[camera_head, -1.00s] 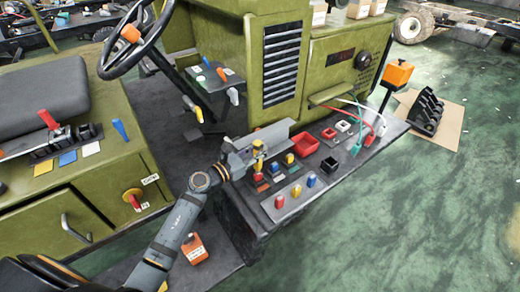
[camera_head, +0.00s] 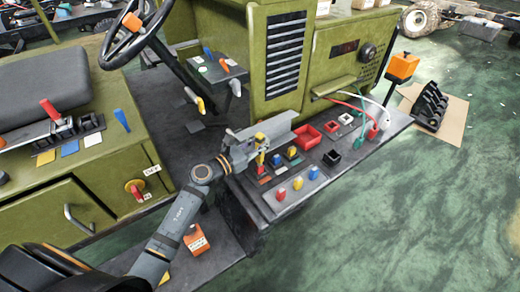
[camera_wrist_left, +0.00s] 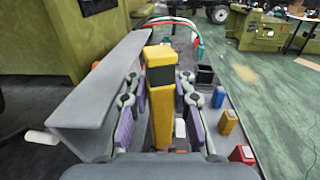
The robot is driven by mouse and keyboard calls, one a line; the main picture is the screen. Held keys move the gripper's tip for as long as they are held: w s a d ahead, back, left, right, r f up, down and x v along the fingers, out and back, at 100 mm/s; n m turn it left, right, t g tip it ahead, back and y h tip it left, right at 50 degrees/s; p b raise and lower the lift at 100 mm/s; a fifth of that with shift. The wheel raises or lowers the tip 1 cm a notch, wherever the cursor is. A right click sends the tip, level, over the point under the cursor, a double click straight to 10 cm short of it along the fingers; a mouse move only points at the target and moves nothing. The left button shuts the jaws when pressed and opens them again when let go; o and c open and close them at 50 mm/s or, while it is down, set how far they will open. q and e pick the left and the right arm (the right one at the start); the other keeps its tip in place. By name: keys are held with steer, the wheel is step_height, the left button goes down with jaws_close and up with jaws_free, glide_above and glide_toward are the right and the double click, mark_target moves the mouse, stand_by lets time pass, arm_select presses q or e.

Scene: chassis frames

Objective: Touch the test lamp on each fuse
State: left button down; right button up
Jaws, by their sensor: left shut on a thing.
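My left gripper (camera_head: 260,150) is shut on the test lamp (camera_head: 260,141), a yellow upright stick with a dark band near its top. It also shows in the left wrist view (camera_wrist_left: 162,110). The lamp's lower end is just over or at the red fuse (camera_head: 263,170); contact cannot be told. Beside it stand the blue fuse (camera_head: 277,161) and yellow fuse (camera_head: 291,153). In front is a pale strip with red (camera_head: 281,194), yellow (camera_head: 298,183) and blue (camera_head: 314,172) pieces. My right gripper is out of view.
A grey beam (camera_wrist_left: 95,95) lies close along the gripper's left in the wrist view. Red tray (camera_head: 307,136), small black box (camera_head: 331,158) and coloured cables (camera_head: 362,112) lie farther right on the dark deck. Green machine housing (camera_head: 232,50) stands behind.

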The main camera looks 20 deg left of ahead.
mark_target(262, 134)
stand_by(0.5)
arm_select(q)
step_height(262, 134, up, 5)
steer(key=p, duration=0.4)
steer(key=shift+r+p, duration=0.1)
steer(key=shift+p, duration=0.3)
